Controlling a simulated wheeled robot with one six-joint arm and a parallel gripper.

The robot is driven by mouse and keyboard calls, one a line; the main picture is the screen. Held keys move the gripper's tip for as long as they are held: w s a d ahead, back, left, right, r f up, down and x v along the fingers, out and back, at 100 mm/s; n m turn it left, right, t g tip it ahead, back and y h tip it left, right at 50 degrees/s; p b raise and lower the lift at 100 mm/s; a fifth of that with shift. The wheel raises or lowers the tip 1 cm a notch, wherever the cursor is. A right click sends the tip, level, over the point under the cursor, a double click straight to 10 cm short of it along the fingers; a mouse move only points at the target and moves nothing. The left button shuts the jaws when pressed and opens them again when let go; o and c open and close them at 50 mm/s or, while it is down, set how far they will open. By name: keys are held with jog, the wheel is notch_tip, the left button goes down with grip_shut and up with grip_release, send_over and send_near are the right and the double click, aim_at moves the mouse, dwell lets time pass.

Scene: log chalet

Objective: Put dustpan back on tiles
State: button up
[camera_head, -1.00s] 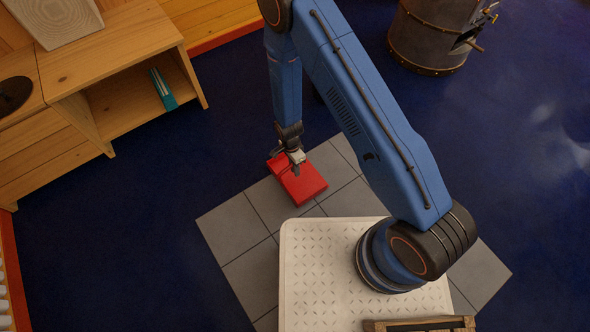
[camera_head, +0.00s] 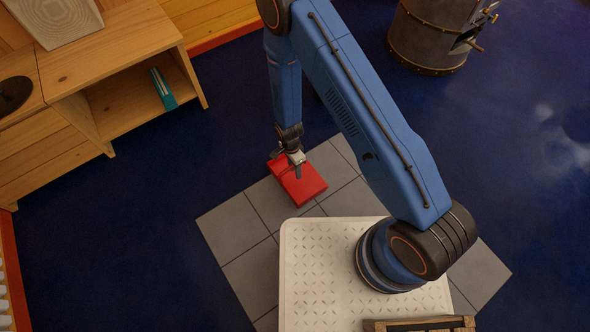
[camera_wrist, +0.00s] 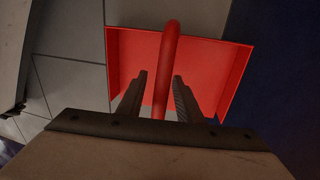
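The red dustpan (camera_head: 305,187) lies at the far edge of the grey tiles (camera_head: 232,228), close to the dark blue floor. My gripper (camera_head: 297,168) points down over it. In the wrist view the dustpan (camera_wrist: 217,62) shows as a shallow red pan with a rounded red handle (camera_wrist: 170,50) running up the picture. My gripper's two dark fingers (camera_wrist: 159,76) stand apart, one on each side of the handle. A gap shows between the left finger and the handle; contact on the right is hard to tell. The handle's near end is hidden behind my gripper.
A wooden shelf unit (camera_head: 125,62) with a teal book (camera_head: 163,88) stands at the upper left. A dark metal drum-like stove (camera_head: 425,40) stands at the upper right. Bare blue floor (camera_head: 140,215) lies left of the tiles.

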jog(key=w+d+r+n+t+y, duration=0.1)
jog(key=w+d+r, duration=0.15)
jog(key=r, duration=1.25)
jog(key=w+d+r+n, duration=0.2)
jog(key=w+r, duration=0.1)
jog(key=r, duration=1.2)
jog(key=s+d+r+n+t, duration=0.1)
jog(key=d+r, duration=0.3)
jog(key=r, duration=0.4)
jog(key=s+d+r+n+t, duration=0.1)
jog(key=d+r, duration=0.3)
jog(key=r, duration=0.4)
jog(key=s+d+r+n+t, duration=0.1)
jog(key=s+d+r+n, duration=0.1)
jog(key=s+d+r, duration=0.3)
jog(key=s+d+r+n+t, duration=0.1)
jog(key=s+d+r, duration=0.25)
jog(key=r, duration=0.35)
jog(key=s+d+r+n, duration=0.1)
jog(key=s+d+r, duration=0.2)
jog(key=s, duration=0.4)
jog(key=s+d+r+n+t, duration=0.1)
jog(key=s+d+r+n, duration=0.1)
jog(key=s, duration=0.5)
jog(key=shift+d+r+n+t, duration=0.3)
jog(key=shift+d+r, duration=0.55)
jog(key=shift+d, duration=0.35)
